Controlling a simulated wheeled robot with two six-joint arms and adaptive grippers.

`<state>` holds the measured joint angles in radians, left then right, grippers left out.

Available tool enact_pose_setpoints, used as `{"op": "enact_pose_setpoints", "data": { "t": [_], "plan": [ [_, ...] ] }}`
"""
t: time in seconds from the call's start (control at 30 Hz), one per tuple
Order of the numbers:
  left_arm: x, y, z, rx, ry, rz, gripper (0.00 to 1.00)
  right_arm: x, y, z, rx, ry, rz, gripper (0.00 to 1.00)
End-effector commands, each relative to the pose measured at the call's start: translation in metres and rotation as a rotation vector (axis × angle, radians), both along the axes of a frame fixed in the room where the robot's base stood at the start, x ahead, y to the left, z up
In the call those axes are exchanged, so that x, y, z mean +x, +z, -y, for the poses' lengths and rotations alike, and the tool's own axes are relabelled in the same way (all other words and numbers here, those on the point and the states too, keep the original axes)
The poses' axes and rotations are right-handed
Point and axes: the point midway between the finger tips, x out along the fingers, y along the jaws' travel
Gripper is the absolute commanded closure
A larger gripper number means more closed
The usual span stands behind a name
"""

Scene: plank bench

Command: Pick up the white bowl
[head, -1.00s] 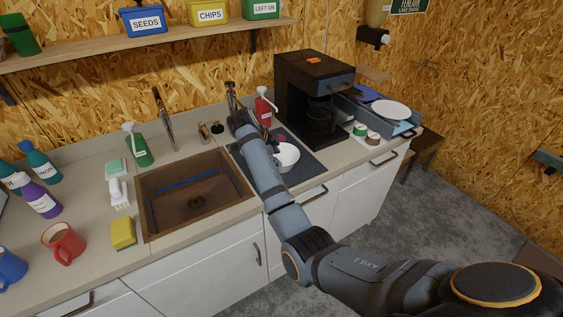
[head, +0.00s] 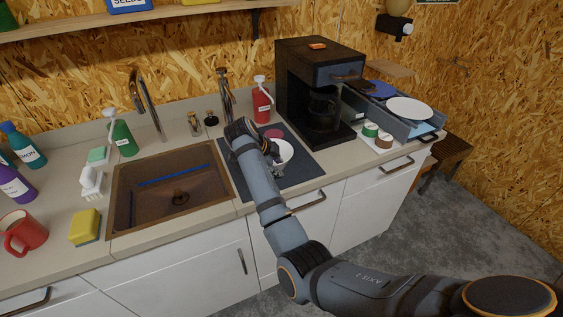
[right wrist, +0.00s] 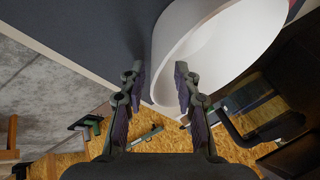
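The white bowl (head: 284,151) sits on a dark mat (head: 298,174) on the counter, right of the sink. My right gripper (head: 274,160) is at the bowl's left side and partly covers it from the head. In the right wrist view the bowl (right wrist: 225,48) is large at the upper right. There my right gripper (right wrist: 158,74) is open, its two fingers apart, one on each side of the bowl's near rim. I cannot tell whether either finger touches the bowl. My left gripper is not in view.
A black coffee machine (head: 318,92) stands behind and right of the bowl. A red pump bottle (head: 262,101) stands behind it, and a reddish round item (head: 274,133) lies close by. The sink (head: 168,190) is to the left. A rack with a white plate (head: 409,108) is farther right.

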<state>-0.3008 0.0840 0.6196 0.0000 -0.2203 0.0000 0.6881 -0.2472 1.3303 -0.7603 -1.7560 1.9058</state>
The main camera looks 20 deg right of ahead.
Motion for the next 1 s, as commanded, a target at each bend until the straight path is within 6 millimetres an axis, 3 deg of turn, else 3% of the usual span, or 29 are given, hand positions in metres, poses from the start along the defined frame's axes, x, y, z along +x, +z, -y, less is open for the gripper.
{"op": "enact_pose_setpoints", "data": {
  "t": [0.1, 0.17, 0.43, 0.8, 1.0],
  "plan": [
    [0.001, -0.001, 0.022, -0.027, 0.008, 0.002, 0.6, 0.0, 0.0, -0.002, 0.002, 0.0, 0.001, 0.68],
    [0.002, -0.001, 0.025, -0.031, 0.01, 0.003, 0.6, 0.0, 0.001, -0.002, 0.002, 0.0, 0.001, 0.68],
    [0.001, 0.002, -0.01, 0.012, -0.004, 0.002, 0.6, 0.0, 0.001, -0.001, 0.001, 0.0, 0.001, 1.0],
    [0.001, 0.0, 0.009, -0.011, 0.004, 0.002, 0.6, 0.0, 0.001, -0.001, 0.001, 0.0, 0.001, 1.0],
    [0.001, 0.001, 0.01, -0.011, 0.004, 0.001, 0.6, 0.0, 0.002, 0.0, 0.001, 0.0, 0.0, 1.0]
  ]
}}
